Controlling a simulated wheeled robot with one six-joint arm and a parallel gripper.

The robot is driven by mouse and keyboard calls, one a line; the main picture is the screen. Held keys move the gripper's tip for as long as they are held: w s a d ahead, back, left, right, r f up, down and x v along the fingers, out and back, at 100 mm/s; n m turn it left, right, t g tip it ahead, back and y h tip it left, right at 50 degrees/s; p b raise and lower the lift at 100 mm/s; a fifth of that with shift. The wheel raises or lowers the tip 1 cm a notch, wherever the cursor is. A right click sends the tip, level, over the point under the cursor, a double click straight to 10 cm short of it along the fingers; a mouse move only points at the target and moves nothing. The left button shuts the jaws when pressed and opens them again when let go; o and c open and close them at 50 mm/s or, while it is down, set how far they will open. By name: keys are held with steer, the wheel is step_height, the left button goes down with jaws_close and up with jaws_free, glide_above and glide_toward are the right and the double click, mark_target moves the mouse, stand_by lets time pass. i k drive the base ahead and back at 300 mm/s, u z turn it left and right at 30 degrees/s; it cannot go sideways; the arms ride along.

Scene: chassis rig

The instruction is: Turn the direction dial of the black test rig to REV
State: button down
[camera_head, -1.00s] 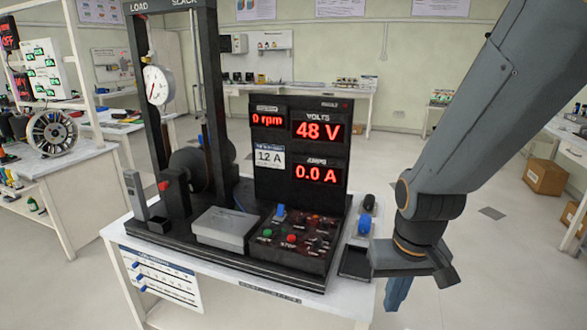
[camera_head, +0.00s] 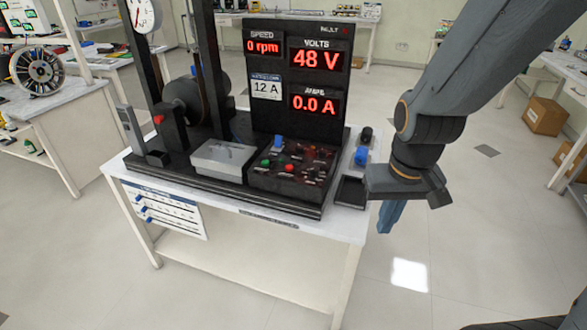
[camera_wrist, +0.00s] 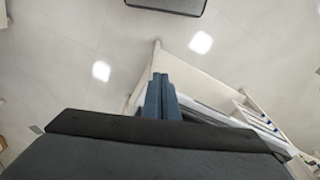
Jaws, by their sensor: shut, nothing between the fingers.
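The black test rig (camera_head: 262,207) stands on a white table. Its upright panel (camera_head: 270,125) reads 0 rpm, 48 V and 0.0 A. A sloped control panel (camera_head: 262,181) at its base carries a green button (camera_head: 265,163), a red button (camera_head: 289,168), a blue knob (camera_head: 278,142) and several small dark knobs. Their labels are too small to read, so I cannot tell which is the direction dial or where it points. My gripper (camera_head: 388,218) hangs right of the table, apart from the rig, pointing down. Its blue fingers are shut and empty, as the wrist view (camera_wrist: 160,85) also shows.
A small black tray (camera_head: 351,191), a blue item (camera_head: 361,156) and a black item (camera_head: 366,135) lie right of the rig, near my gripper. A grey box (camera_head: 222,160) sits left of the control panel. Floor to the right is clear; cardboard boxes (camera_head: 546,108) stand farther back.

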mark_target(322, 153)
steer(key=u, duration=0.55)
steer(key=k, duration=0.6)
steer(key=u, duration=0.7)
steer(key=i, duration=1.1)
steer(key=z, duration=1)
steer(key=i, duration=0.45)
steer(key=z, duration=0.55)
